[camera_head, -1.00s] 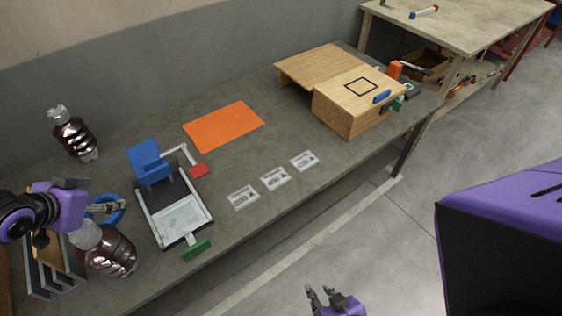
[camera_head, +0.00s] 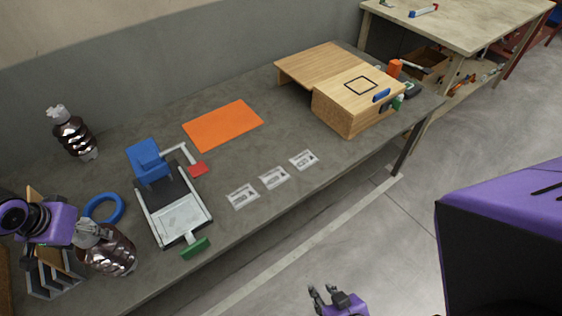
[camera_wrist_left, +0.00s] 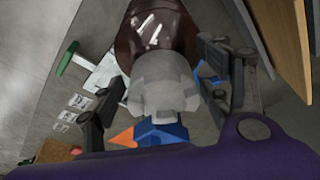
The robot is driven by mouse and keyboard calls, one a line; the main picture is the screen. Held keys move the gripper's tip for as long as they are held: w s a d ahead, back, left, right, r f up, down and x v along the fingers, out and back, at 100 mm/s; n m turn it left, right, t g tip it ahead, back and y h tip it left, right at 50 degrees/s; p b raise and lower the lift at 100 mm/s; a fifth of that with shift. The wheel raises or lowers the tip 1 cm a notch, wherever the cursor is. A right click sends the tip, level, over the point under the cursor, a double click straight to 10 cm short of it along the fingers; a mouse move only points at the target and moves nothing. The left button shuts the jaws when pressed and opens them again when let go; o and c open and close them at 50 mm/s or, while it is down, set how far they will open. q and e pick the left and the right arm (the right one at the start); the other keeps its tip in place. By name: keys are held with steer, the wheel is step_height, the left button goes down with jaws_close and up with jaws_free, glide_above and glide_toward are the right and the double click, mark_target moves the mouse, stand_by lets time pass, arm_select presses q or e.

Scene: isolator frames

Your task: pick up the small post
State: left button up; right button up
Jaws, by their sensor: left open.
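I cannot make out for certain which thing is the small post. My left gripper (camera_head: 84,234) is at the top of the front brown bottle (camera_head: 113,254); its fingers are hard to make out in the head view. In the left wrist view my left gripper (camera_wrist_left: 165,80) is open, with its fingers on either side of the pale bottle top (camera_wrist_left: 160,85). I cannot tell whether they touch it. My right gripper (camera_head: 322,292) is open and empty, low in the head view, over the floor in front of the bench.
A blue ring (camera_head: 119,212), a grey rack (camera_head: 40,283) and a clamp fixture with a blue block (camera_head: 147,158) stand near the bottle. A second bottle (camera_head: 75,136) stands behind. An orange mat (camera_head: 222,125), labels (camera_head: 274,178) and a wooden box (camera_head: 342,112) lie further right.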

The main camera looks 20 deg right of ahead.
arm_select(q)
steer(key=shift+c, duration=0.4)
steer(key=shift+f, duration=0.1)
jaws_close()
steer(key=shift+w+d+r, duration=0.1)
steer(key=shift+w+r, duration=0.1)
steer(key=shift+r, duration=0.05)
